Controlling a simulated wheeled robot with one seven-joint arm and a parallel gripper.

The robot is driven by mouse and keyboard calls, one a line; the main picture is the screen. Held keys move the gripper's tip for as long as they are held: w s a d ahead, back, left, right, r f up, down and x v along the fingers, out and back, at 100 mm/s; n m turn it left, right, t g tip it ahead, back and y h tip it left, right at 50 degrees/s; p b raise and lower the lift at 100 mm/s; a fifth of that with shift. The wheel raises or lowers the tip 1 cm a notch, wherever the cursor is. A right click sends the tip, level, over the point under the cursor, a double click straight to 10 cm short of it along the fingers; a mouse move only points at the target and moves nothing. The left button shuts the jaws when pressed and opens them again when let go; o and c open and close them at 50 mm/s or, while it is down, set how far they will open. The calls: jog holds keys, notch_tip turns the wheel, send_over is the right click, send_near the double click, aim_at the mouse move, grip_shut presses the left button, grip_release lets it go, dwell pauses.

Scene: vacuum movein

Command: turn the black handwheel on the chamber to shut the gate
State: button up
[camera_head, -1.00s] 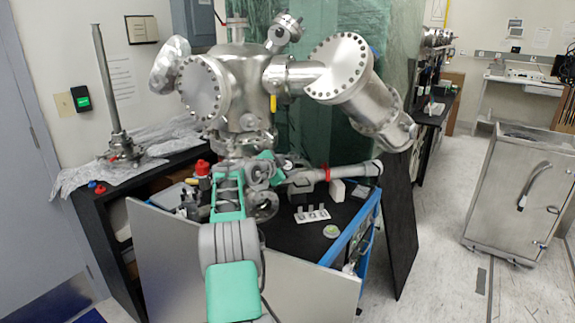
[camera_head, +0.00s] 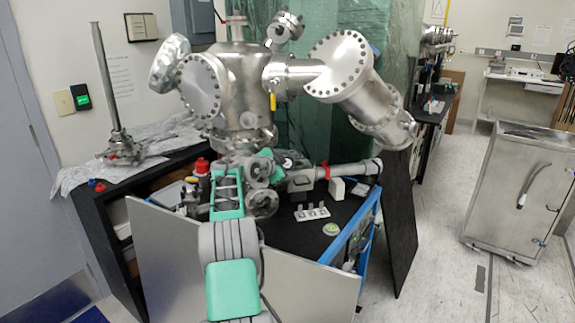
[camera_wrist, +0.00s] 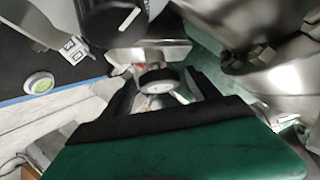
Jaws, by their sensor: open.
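The steel chamber (camera_head: 238,85) stands at the back of the bench in the head view. In the wrist view, a small round wheel (camera_wrist: 158,77) with a black rim and pale centre lies between my fingers; it appears to be the handwheel. I cannot tell whether the fingers touch it. My gripper (camera_wrist: 163,84) is open, one finger on each side of the wheel. In the head view my gripper is small and partly hidden among my arm links and the chamber's lower fittings, and the handwheel cannot be picked out clearly there.
A large black knob with a white mark (camera_wrist: 118,20) is close above my gripper. A horizontal steel tube with a red band (camera_head: 345,171) runs right from the chamber base. A white block plate (camera_head: 312,213) and a round green-white item (camera_head: 331,229) lie on the black bench.

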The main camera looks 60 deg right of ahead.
jog(key=b+v, duration=0.1)
jog(key=v, duration=0.6)
jog(key=shift+a+b, duration=0.4)
jog(key=shift+r, duration=0.15)
